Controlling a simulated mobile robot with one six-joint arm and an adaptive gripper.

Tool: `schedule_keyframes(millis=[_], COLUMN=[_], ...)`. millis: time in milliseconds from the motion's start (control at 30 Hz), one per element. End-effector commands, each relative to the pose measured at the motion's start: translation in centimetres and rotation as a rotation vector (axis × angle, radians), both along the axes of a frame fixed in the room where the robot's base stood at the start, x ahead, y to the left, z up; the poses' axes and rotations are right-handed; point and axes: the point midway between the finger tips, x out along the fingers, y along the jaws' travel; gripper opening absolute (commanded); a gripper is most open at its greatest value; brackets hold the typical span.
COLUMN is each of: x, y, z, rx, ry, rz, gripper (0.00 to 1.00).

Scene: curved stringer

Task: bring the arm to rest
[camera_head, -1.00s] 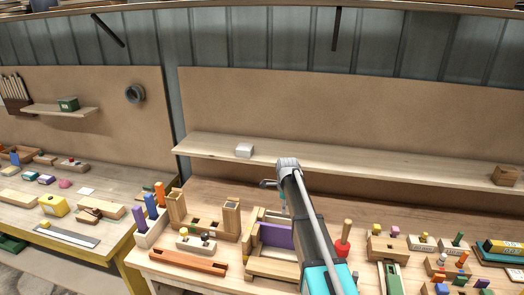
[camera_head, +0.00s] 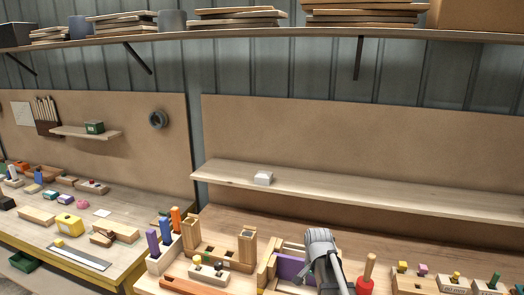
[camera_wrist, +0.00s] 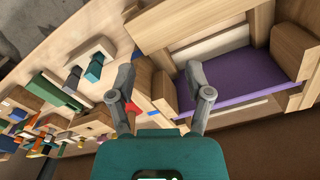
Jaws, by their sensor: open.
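In the head view my arm's grey wrist part (camera_head: 321,250) shows at the bottom, in front of the purple block (camera_head: 290,268); the fingers cannot be made out there.
Wooden posts (camera_head: 246,246) and coloured pegs (camera_head: 165,229) stand to the left. The space above the bench is clear.

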Motion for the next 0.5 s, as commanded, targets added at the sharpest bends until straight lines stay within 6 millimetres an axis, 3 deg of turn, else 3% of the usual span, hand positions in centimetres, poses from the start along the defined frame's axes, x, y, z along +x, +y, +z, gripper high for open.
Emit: schedule_keyframes(millis=[33, 200, 500], x=[-1.7, -5.5, -10.5], y=[-0.1, -0.2, -0.3], z=[-0.7, -1.7, -3.1], rx=[0.000, 0.000, -0.001], ry=[0.000, 0.002, 0.002], rz=[0.064, 0.306, 0.652], gripper=[0.65, 0.65, 0.65])
